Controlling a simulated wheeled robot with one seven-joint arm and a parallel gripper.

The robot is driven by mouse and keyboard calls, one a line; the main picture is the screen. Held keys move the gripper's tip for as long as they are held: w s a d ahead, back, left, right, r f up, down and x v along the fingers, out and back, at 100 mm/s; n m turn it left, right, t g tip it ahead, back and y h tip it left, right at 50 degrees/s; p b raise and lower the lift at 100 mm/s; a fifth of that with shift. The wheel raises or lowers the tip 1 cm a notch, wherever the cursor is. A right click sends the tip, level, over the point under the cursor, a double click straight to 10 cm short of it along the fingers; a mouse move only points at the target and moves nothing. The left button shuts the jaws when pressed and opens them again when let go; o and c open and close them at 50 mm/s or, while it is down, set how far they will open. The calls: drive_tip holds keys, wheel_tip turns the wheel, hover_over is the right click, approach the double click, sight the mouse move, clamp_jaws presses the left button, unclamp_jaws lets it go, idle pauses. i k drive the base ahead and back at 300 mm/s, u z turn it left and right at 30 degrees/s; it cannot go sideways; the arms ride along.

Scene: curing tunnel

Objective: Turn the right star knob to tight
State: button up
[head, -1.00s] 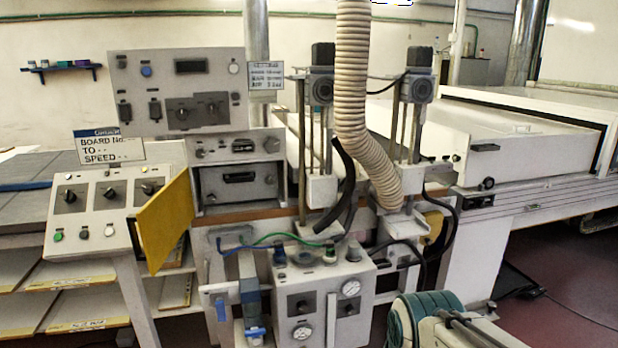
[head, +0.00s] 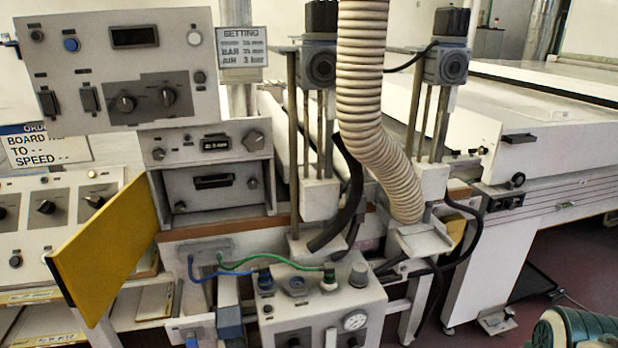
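A grey unit with a recessed front panel (head: 222,203) stands left of the middle. It has a dark handle (head: 213,181) with a small dark knob on each side, a left one (head: 180,207) and a right one (head: 252,183). I cannot tell for sure which of these is the right star knob, nor read any tight mark. My gripper is not in view.
An open yellow door (head: 104,250) juts out at the left front of the unit. A ribbed hose (head: 362,90) hangs to the right. A grey box with gauges and tubes (head: 318,300) stands low in front. Red floor (head: 575,265) shows at the right.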

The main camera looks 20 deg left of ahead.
sight(252, 183)
drive_tip(key=u, duration=0.25)
drive_tip(key=i, duration=0.7)
drive_tip(key=u, duration=0.8)
drive_tip(key=i, duration=0.75)
drive_tip(key=u, duration=0.05)
